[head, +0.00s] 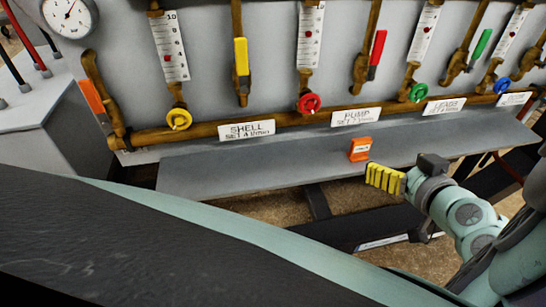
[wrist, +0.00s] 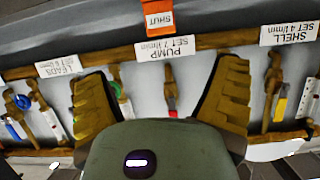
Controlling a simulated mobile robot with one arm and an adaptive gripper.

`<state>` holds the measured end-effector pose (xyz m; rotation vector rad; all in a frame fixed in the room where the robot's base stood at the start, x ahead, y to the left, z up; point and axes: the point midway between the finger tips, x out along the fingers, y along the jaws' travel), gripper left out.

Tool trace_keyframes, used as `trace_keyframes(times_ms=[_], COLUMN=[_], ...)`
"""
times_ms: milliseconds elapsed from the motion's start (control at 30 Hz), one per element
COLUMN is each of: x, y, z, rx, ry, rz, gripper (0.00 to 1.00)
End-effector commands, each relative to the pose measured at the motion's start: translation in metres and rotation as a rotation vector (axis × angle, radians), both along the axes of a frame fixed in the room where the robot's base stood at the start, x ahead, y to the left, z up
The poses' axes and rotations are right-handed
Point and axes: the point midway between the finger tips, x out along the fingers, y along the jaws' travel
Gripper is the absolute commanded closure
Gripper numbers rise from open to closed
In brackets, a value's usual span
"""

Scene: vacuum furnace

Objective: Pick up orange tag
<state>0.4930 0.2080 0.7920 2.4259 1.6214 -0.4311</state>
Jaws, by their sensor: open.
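The orange tag (head: 360,149) rests on the grey ledge (head: 240,166) below the pump label in the head view. In the wrist view the orange tag (wrist: 158,16) is at the top middle and reads "SHUT". My gripper (head: 385,178) shows yellow ribbed fingers just right of and below the tag in the head view. In the wrist view my gripper (wrist: 162,72) has its two fingers spread wide with nothing between them touching either one. The tag appears beyond the fingertips, apart from them.
A brass pipe (head: 200,131) with valves and flow gauges runs along the panel behind the ledge. White labels (head: 246,130) hang along it. Another orange piece (head: 93,97) is on the far-left valve. The ledge left of the tag is clear.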

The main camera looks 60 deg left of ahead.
Motion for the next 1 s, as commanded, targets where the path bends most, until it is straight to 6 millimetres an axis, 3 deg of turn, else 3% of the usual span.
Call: trace_keyframes(times_ms=[600,1000], x=[0.025,0.031], y=[0.064,0.085], z=[-0.024,-0.036], rx=[0.001,-0.002], ry=[-0.001,0.0], rz=[0.004,0.008], gripper=[0.13,0.13])
